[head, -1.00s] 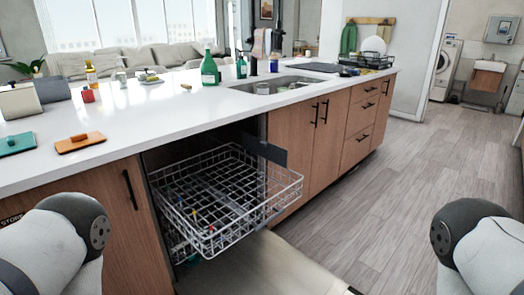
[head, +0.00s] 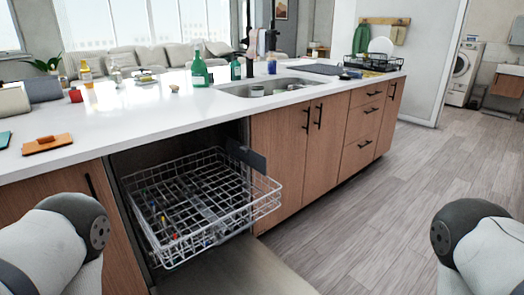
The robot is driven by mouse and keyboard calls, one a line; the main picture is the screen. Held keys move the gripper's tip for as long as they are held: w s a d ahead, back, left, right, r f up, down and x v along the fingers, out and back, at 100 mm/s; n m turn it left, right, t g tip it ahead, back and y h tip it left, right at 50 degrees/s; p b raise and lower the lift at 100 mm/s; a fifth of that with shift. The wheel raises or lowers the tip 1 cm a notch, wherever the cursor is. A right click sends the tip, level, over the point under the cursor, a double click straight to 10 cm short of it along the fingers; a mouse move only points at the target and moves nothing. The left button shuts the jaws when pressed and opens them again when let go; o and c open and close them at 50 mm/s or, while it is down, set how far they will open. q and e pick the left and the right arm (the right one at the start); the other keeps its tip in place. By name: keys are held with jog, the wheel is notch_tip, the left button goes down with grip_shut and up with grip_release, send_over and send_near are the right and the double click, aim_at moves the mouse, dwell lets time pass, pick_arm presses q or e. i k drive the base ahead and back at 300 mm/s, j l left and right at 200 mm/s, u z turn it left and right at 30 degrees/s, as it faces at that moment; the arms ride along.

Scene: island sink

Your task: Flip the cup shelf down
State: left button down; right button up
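The dishwasher stands open under the island counter, its door (head: 255,272) lowered in front. Its white wire upper rack (head: 268,203) is pulled out. A cup shelf cannot be clearly made out; thin wire parts (head: 205,205) show inside the rack, with small coloured bits along its left side. Parts of my two arms show at the lower left and lower right corners. Neither of my grippers is in view.
The white counter (head: 130,125) holds green bottles (head: 200,73), an orange board (head: 47,144) and a sink (head: 262,88). Wooden cabinets (head: 285,150) stand right of the dishwasher. The wooden floor (head: 400,210) at right is clear.

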aim_at(258, 162)
jog(key=i+l, duration=0.15)
jog(key=l, duration=0.3)
jog(key=i+l+u, duration=0.15)
jog(key=l, duration=0.25)
jog(key=i+l, duration=0.15)
jog(key=l, duration=0.2)
jog(key=i+l+u, duration=0.1)
jog(key=l, duration=0.2)
jog(key=i+l, duration=0.2)
jog(key=l, duration=0.15)
jog(key=i+l+u, duration=0.1)
jog(key=l, duration=0.25)
jog(key=i+l, duration=0.15)
jog(key=l, duration=0.2)
jog(key=i+l+u, duration=0.1)
jog(key=l, duration=0.25)
jog(key=i+l+u, duration=0.1)
jog(key=i+l, duration=0.2)
jog(key=l, duration=0.15)
jog(key=i+l+u, duration=0.1)
jog(key=i+l, duration=0.2)
jog(key=l, duration=0.2)
jog(key=i+u, duration=0.15)
jog(key=i, duration=0.55)
